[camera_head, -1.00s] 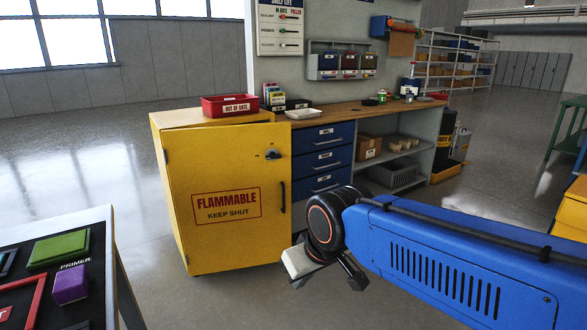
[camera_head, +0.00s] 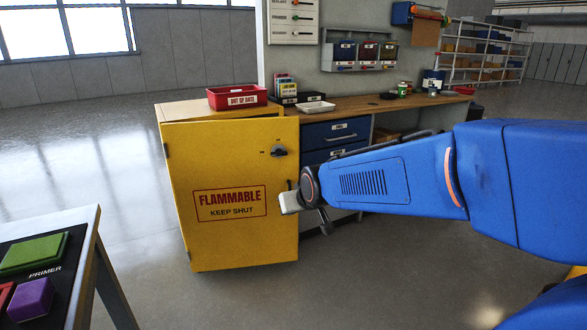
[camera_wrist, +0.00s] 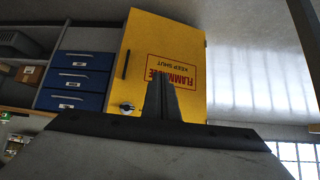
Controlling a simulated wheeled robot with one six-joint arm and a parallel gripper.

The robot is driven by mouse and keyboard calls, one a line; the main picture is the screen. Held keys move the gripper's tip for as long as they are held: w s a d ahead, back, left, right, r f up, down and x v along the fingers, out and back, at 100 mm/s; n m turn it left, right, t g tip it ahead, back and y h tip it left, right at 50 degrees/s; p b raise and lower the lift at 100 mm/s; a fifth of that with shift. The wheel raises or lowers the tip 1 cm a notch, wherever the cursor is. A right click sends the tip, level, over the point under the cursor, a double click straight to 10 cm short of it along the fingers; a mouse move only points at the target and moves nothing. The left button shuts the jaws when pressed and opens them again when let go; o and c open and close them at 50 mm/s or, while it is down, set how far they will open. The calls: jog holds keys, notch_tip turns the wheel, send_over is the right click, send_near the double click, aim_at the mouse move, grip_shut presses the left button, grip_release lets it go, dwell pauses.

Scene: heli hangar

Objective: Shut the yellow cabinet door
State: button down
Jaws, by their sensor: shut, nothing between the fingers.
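The yellow cabinet (camera_head: 180,113) stands at the left end of the workbench. Its yellow door (camera_head: 230,160), marked "FLAMMABLE KEEP SHUT", appears slightly ajar, with its right edge standing out in front of the blue drawers. A latch knob (camera_head: 279,151) is at the door's upper right. The door (camera_wrist: 190,50) appears upside down in the wrist view, with its dark handle (camera_wrist: 126,64) clear of my fingers. My gripper (camera_head: 291,202) is near the door's right edge and hides the handle in the head view. Its fingers (camera_wrist: 165,88) are shut, empty and pointing toward the door; contact cannot be told.
A red "OUT OF DATE" tray (camera_head: 238,97) sits on top of the cabinet. Blue drawers (camera_head: 336,132) are right of the door. A table with green and purple blocks (camera_head: 32,297) is at the near left. The floor in front of the cabinet is clear.

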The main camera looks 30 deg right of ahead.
jog(key=w+d+f+t+h, duration=0.1)
jog(key=w+d, duration=0.2)
jog(key=w, duration=0.3)
jog(key=w+d+f+m+t, duration=0.1)
jog(key=w+d+t, duration=0.1)
jog(key=w, duration=0.5)
jog(key=w+d+f+t+h, duration=0.1)
jog(key=w+d, duration=0.2)
jog(key=w, duration=0.3)
jog(key=m+t+h, duration=0.1)
jog(key=t+h, duration=0.1)
jog(key=t, duration=0.2)
send_near(289, 165)
jog(key=x, duration=0.6)
jog(key=shift+w+d, duration=0.1)
jog(key=shift+w, duration=0.1)
jog(key=shift+w, duration=0.1)
